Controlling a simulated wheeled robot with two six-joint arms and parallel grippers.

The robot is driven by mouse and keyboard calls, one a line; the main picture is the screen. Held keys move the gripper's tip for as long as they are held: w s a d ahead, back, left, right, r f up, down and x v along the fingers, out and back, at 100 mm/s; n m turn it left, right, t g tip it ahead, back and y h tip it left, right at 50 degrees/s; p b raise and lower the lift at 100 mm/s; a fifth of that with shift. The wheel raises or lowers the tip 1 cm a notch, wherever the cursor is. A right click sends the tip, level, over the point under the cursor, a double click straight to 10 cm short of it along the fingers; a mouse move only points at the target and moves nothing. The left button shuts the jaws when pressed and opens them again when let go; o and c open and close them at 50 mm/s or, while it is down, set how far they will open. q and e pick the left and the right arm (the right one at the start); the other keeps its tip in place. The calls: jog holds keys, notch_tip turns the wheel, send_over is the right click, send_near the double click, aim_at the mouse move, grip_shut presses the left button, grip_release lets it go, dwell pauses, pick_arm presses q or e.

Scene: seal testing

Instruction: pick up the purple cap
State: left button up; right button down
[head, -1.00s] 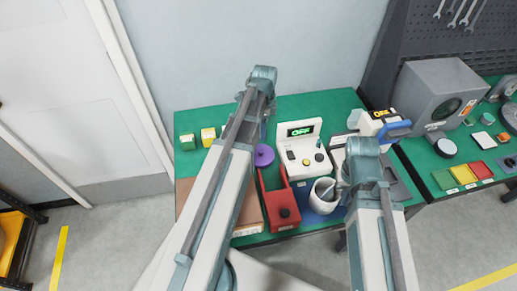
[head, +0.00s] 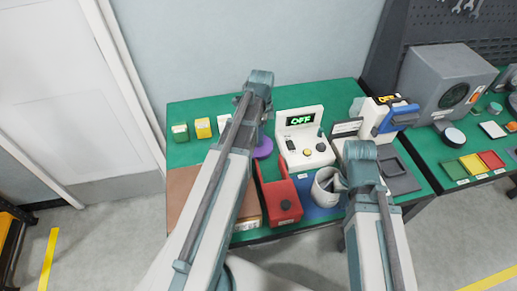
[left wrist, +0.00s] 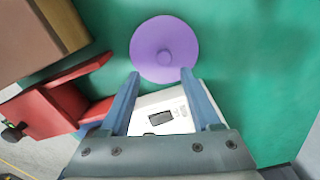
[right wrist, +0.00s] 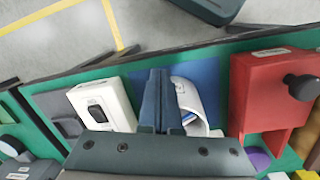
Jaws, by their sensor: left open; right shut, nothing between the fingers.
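The purple cap (head: 264,150) is a round disc with a small raised knob, lying on the green table left of the white device with the OFF display. In the left wrist view the cap (left wrist: 165,45) shows almost whole. My left gripper (left wrist: 160,75) is open and empty, its two fingertips spread at the cap's near edge, with the knob roughly centred ahead of them. In the head view my left arm partly hides the cap. My right gripper (right wrist: 160,75) is shut and empty, pointing down beside the white cup (right wrist: 187,108) over the blue mat.
The white device (head: 303,152) stands right of the cap, and the red fixture (head: 280,203) is in front. A brown box (head: 247,208) lies left of the fixture. Green table is clear behind the cap.

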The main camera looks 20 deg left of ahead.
pick_arm(q)
jog(key=f+b, duration=0.3)
jog(key=a+f+b, duration=0.1)
jog(key=f+b, duration=0.1)
jog(key=shift+w+f, duration=0.15)
jog(key=shift+w, duration=0.05)
pick_arm(e)
notch_tip(320, 180, down, 5)
jog(key=shift+f, duration=0.15)
pick_arm(q)
grip_shut()
